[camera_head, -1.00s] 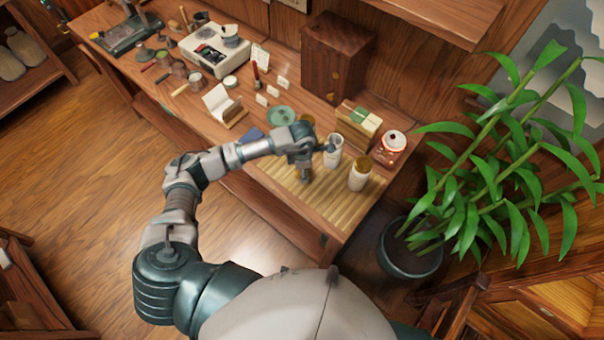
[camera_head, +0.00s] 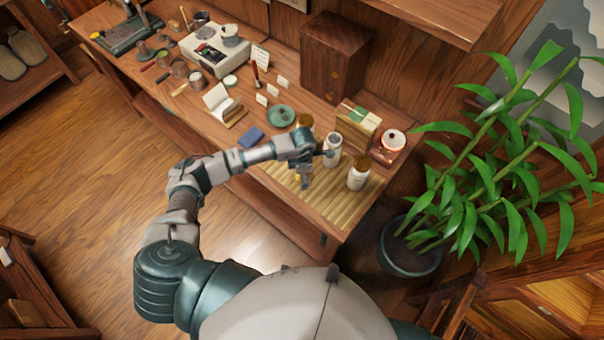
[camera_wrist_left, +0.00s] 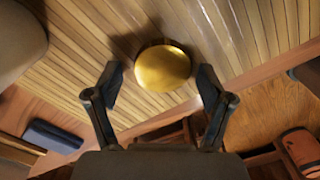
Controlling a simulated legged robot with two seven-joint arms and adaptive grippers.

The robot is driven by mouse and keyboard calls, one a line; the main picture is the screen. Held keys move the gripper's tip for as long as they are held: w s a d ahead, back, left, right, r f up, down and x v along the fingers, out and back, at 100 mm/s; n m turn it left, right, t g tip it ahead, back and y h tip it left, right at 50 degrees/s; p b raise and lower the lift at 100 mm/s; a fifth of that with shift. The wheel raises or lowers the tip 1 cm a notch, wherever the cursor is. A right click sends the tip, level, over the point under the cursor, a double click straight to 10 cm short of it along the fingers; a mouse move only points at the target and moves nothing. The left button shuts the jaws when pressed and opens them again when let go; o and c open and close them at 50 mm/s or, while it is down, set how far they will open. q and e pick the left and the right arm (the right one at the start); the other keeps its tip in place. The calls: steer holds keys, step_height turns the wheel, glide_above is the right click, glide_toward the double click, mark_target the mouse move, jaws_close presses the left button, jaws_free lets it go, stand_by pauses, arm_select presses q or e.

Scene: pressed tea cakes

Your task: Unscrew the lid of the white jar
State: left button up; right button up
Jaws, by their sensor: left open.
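My left gripper (camera_head: 303,184) is open over the slatted mat (camera_head: 335,203), near the table's front edge. A round gold lid (camera_wrist_left: 163,68) lies between its spread fingertips in the wrist view, with a gap on both sides. I cannot tell whether the lid touches the mat. A white jar (camera_head: 332,155) without a gold lid stands upright just right of the gripper. A gold-lidded jar (camera_head: 304,121) is behind my wrist, mostly hidden.
A blue box (camera_head: 251,137) and a green dish (camera_head: 281,116) lie to the left. A green-and-tan box (camera_head: 356,123) and a red-and-white pot (camera_head: 393,141) stand behind the jars. A potted plant (camera_head: 410,247) stands right of the table. The mat's front right is clear.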

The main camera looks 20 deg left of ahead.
arm_select(q)
steer(key=shift+d+r, duration=0.1)
steer(key=shift+r, duration=0.4)
step_height(320, 180, up, 11)
steer(key=b, duration=0.2)
steer(key=shift+d, duration=0.1)
stand_by(0.6)
